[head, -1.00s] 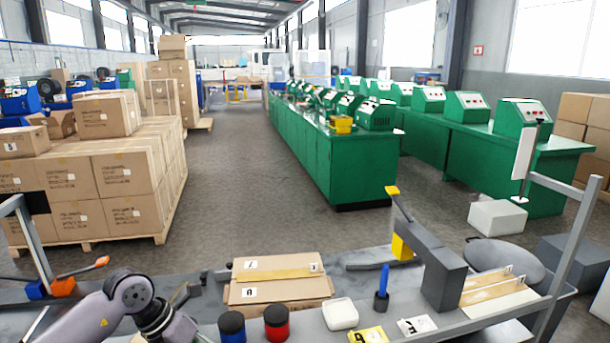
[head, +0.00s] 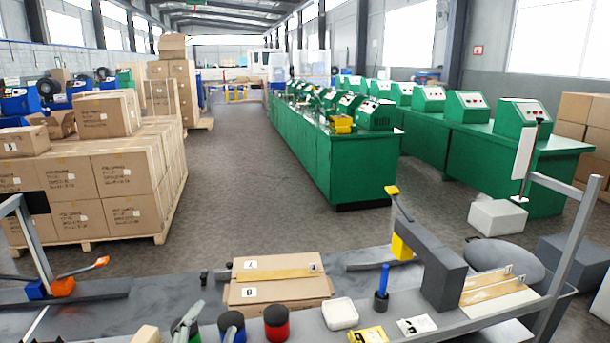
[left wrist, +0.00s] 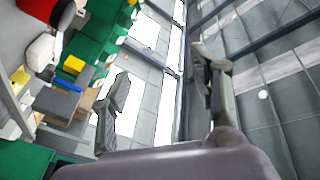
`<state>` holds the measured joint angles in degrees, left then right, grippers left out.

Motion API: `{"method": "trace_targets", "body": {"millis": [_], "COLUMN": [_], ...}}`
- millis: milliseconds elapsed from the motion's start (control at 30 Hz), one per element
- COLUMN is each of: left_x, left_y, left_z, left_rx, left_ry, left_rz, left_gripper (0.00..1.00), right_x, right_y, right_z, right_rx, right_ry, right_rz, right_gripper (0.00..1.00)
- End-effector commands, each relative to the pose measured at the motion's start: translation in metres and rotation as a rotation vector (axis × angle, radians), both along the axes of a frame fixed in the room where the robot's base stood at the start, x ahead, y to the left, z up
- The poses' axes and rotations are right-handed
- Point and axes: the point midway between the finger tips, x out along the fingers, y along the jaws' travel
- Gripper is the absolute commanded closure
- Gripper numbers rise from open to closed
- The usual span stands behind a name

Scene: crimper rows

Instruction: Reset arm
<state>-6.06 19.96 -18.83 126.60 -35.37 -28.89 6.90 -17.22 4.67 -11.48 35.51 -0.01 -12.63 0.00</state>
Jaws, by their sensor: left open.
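My left gripper (head: 212,322) shows at the bottom edge of the head view, with its two grey fingers apart. My right gripper is in neither view.
A pale block (head: 146,335) lies at the front edge.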

Motion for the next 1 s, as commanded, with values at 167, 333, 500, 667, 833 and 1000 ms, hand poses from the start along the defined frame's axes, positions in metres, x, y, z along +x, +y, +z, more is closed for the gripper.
{"method": "trace_targets", "body": {"millis": [167, 333, 500, 667, 833, 1000], "left_x": [-0.058, -0.134, -0.199, -0.256, -0.257, -0.250], "left_y": [0.043, 0.051, 0.045, 0.036, 0.033, 0.031], "left_z": [-0.103, -0.171, -0.206, -0.222, -0.260, -0.308], "left_rx": [-0.216, -0.333, -0.393, -0.431, -0.429, -0.423], "left_ry": [0.456, 0.826, 1.094, 1.305, 1.358, 1.375], "left_rz": [0.222, 0.334, 0.382, 0.402, 0.406, 0.410], "left_gripper": [0.44, 0.44, 0.44, 0.44, 0.44, 0.44], "right_x": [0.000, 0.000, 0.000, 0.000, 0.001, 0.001], "right_y": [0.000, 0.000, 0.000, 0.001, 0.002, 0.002], "right_z": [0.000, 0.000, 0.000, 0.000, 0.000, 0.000], "right_rx": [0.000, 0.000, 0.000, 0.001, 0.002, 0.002], "right_ry": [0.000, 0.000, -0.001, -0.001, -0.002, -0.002], "right_rz": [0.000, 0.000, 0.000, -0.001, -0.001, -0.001], "right_gripper": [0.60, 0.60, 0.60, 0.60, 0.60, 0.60]}}
